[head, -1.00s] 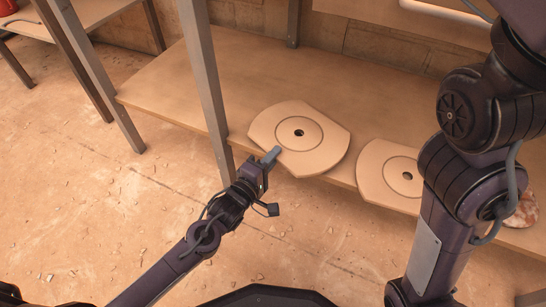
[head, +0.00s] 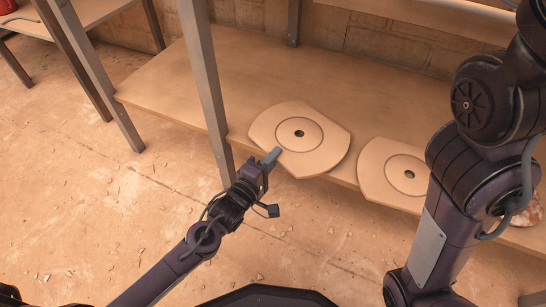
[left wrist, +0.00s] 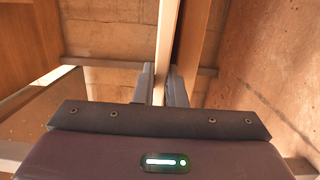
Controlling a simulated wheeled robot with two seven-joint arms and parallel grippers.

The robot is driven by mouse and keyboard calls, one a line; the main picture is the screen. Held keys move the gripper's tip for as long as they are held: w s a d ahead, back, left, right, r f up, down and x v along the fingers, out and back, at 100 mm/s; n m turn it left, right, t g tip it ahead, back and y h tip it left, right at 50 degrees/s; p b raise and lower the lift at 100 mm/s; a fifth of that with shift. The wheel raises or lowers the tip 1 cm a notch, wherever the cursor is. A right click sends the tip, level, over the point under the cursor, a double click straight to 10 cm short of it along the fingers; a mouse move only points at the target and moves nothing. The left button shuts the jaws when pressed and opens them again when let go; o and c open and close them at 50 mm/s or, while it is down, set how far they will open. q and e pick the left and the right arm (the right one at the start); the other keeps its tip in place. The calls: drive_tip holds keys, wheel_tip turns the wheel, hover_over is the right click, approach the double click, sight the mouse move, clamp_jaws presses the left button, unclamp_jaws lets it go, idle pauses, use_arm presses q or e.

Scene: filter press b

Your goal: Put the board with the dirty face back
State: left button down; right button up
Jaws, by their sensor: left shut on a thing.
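A pale round board (head: 320,150) with two cut-off sides and a dark centre hole lies on the shelf at its front edge. My left gripper (head: 272,156) is shut on this board's near left edge. In the left wrist view the fingers (left wrist: 160,85) close around the thin board edge (left wrist: 168,40). A second pale board (head: 380,170) lies to its right, partly behind my right arm. Both upper faces look clean. At the far right a reddish-brown stained thing (head: 527,214) shows beside my right arm, mostly hidden; I cannot tell its shape. My right gripper is out of view.
The boards rest on a wide wooden shelf (head: 180,85), with free room behind and left of them. A grey metal post (head: 205,85) stands at its front, left of the first board. Another shelf is above at the top right. The floor holds small debris.

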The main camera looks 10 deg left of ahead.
use_arm(q)
drive_tip(key=shift+f, duration=0.35)
